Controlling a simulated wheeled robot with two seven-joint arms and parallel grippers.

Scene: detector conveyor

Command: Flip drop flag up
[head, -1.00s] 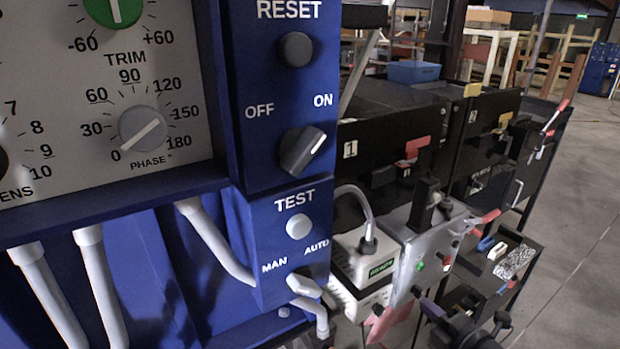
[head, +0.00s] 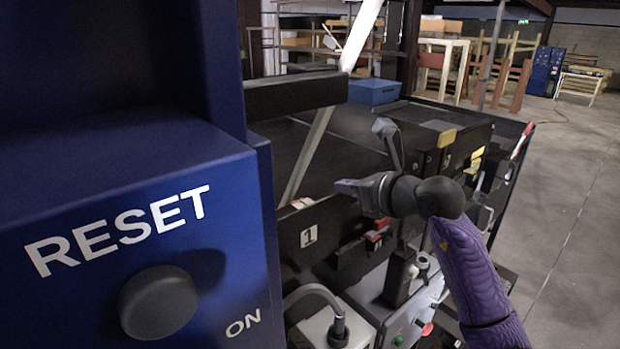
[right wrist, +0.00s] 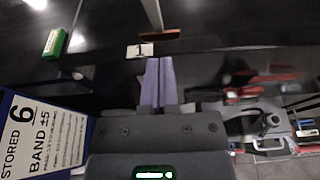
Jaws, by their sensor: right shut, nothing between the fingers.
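My right gripper (head: 345,186) reaches in from the right in the head view, over the front edge of the black bin marked 1. Its purple fingers (right wrist: 155,85) are together and empty in the right wrist view, pointing toward the white 1 label (right wrist: 139,50). That label also shows in the head view (head: 308,237). I cannot tell for sure which part is the drop flag. A red tab (head: 376,237) sits on the bin front below the gripper, apart from it. Yellow tabs (head: 447,138) stand farther back. My left gripper is out of view.
The blue panel with the RESET button (head: 159,302) fills the left of the head view. A slanted grey post (head: 331,110) rises beside the bin. A brown strip (right wrist: 158,34) and a green block (right wrist: 54,43) lie beyond the fingers. Open floor (head: 575,200) is at right.

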